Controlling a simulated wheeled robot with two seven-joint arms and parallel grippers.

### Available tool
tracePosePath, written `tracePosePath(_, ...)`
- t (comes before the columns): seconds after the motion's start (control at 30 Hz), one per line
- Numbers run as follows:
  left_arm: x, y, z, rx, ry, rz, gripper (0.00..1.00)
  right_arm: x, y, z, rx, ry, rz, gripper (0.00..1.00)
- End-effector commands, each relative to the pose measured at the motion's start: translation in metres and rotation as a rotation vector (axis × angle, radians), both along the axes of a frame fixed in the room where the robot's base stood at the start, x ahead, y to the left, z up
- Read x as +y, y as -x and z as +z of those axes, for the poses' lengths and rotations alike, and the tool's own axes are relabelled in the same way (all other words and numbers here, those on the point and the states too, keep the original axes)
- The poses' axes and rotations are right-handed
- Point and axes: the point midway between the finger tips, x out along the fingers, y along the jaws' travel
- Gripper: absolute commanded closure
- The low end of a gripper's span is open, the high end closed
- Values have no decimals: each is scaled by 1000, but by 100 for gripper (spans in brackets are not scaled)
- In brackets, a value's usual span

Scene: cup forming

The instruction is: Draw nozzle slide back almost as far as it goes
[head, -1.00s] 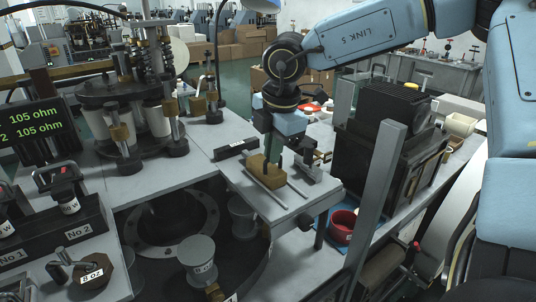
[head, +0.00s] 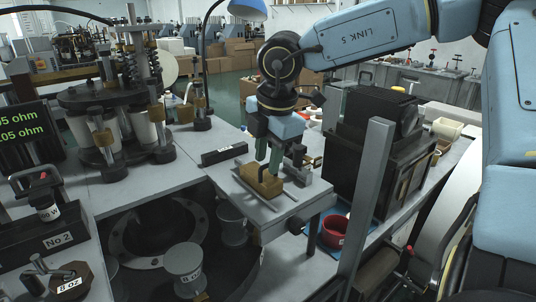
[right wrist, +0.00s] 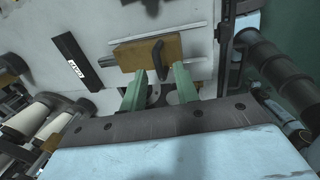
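The nozzle slide is a brass-coloured block (head: 258,182) on rails on the small grey table at the centre of the head view. In the right wrist view the block (right wrist: 172,49) carries a dark handle (right wrist: 155,58) on its top. My right gripper (head: 270,156) is close to the block, pointing down. Its two green fingers stand apart in the right wrist view (right wrist: 160,72), one on each side of the handle, with visible gaps. I cannot tell the tips' exact height. My left gripper is not in view.
A black label bar (head: 224,154) lies on the table behind the slide. A dark boxy unit (head: 370,150) stands right of it, with a grey post (head: 368,200) in front. A red bowl (head: 334,230) sits below the table edge. The forming machine (head: 110,110) stands at left.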

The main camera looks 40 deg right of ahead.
Motion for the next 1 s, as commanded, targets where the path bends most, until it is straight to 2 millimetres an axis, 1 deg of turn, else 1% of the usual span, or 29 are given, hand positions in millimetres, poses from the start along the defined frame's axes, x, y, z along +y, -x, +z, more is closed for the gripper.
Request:
tracePosePath(0.13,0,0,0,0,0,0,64,0,0,3,-1,0,0,69)
tracePosePath(0.23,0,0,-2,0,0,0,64,0,1,12,-4,2,0,69)
tracePosePath(0.37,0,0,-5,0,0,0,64,0,6,37,-8,3,0,69)
tracePosePath(0.5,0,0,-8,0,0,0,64,1,13,69,-7,3,-1,69)
tracePosePath(0.7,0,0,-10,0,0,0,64,2,21,108,-4,1,0,69)
tracePosePath(0.83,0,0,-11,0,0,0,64,3,24,124,-2,1,-1,69)
tracePosePath(1.0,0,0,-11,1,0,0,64,3,26,131,-1,0,0,69)
